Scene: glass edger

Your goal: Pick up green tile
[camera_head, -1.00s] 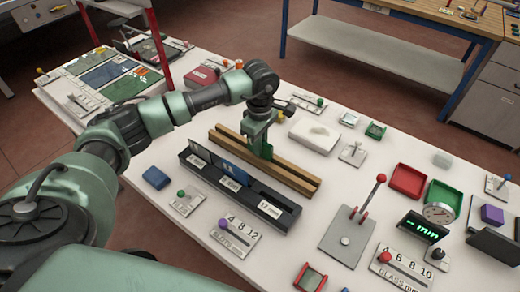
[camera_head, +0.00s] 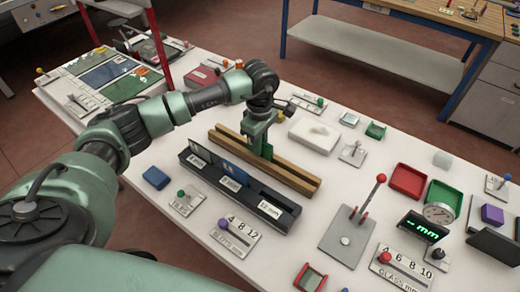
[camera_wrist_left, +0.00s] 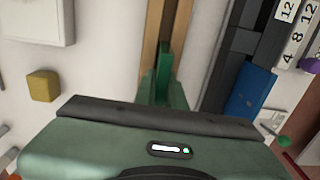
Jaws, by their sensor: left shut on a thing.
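The green tile (camera_wrist_left: 164,72) stands on edge between the fingers of my left gripper (camera_head: 260,138), at the wooden rack (camera_head: 294,176). My left gripper is shut on the tile from above. In the left wrist view the tile's narrow edge shows between the fingers, with the wooden rail (camera_wrist_left: 151,25) beyond it. In the head view most of the tile is hidden by the gripper, and I cannot tell whether its lower edge is clear of the rack. My right gripper is out of view.
A black slotted rack (camera_head: 262,194) holding blue and other plates stands just in front of the wooden rack. A white block (camera_head: 314,134) lies behind it. A lever stand (camera_head: 348,228), red tray (camera_head: 408,180) and green tray (camera_head: 444,198) occupy the right side.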

